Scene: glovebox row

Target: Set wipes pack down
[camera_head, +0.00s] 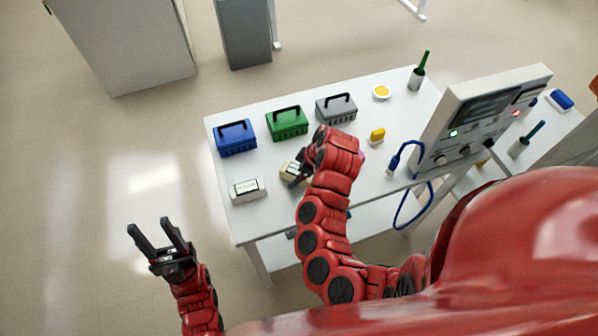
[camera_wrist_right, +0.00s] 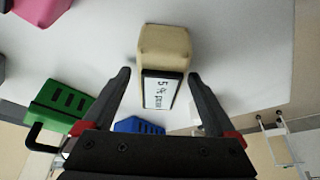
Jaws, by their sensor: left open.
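A beige pack (camera_head: 288,169) with a white label, which I take for the wipes pack, is at the white table's middle, partly hidden by my right gripper (camera_head: 297,177). In the right wrist view the beige pack (camera_wrist_right: 164,47) lies between the two spread fingers of my right gripper (camera_wrist_right: 157,76), its label facing the camera. A gap shows on the left finger's side; on the right finger's side I cannot tell whether it touches. My left gripper (camera_head: 147,225) is open and empty, off the table's left side.
The white table (camera_head: 222,170) also holds a blue box (camera_head: 235,137), a green box (camera_head: 287,122), a grey box (camera_head: 336,107) and a white labelled box (camera_head: 247,190). A yellow item (camera_head: 377,136) and an instrument panel (camera_head: 480,112) are to the right.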

